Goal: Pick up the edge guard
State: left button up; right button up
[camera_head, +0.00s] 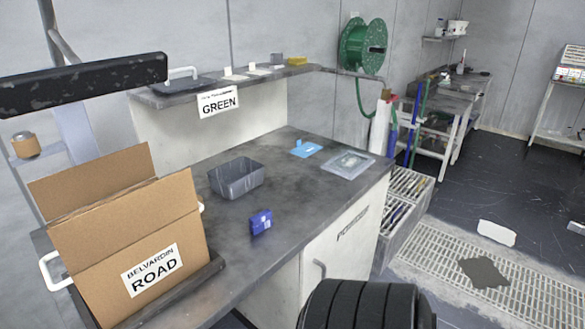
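I cannot tell for sure which thing is the edge guard. On the dark grey worktop (290,195) lie a small blue block-like item (261,222), a grey open bin (237,180), a flat light-blue piece (306,149) and a clear flat pack (348,164) near the right edge. The blue item sits in front of the bin, apart from it. Neither of my grippers is in view.
A cardboard box (130,245) labelled "BELVARDIN ROAD" stands on a dark tray at the left. A raised shelf with a "GREEN" sign (218,102) runs behind. A green reel (362,45) hangs on the wall. Floor grating (450,262) lies right.

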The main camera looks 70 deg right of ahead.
aim_at(263, 221)
jog(key=z, duration=1.9)
jog(key=l+u, duration=0.95)
jog(key=i+j, duration=0.05)
jog(key=j, duration=0.05)
